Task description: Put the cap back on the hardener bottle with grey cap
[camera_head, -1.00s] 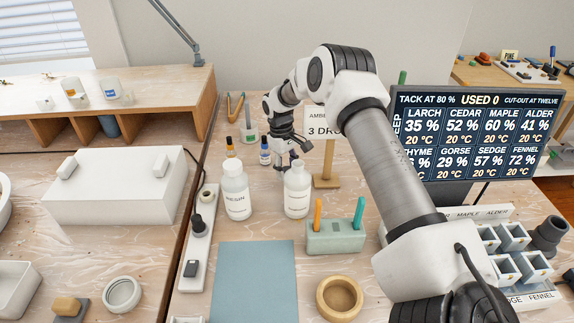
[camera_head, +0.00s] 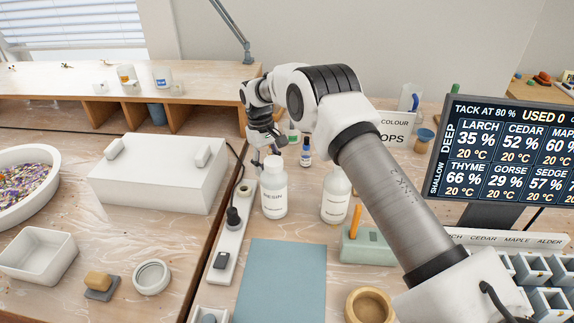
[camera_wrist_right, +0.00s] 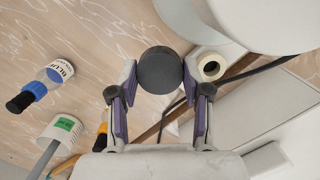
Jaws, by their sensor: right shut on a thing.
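My right gripper (camera_head: 266,152) is shut on a dark grey round cap (camera_wrist_right: 158,70), which the right wrist view shows between its two fingers. In the head view this gripper is behind and above the resin bottle (camera_head: 273,198), and the cap is hard to make out there. The hardener bottle (camera_head: 335,202) is the white bottle to the right of the resin bottle. It stands upright on the table, apart from the gripper, with its right side partly behind my right arm. My left gripper is not in view.
A small blue-label bottle (camera_head: 305,156) stands behind the bottles; it also shows in the right wrist view (camera_wrist_right: 52,76). A power strip (camera_head: 229,245) lies left. A blue mat (camera_head: 283,278) in front is clear. A green holder (camera_head: 370,246) and wooden bowl (camera_head: 369,306) stand right.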

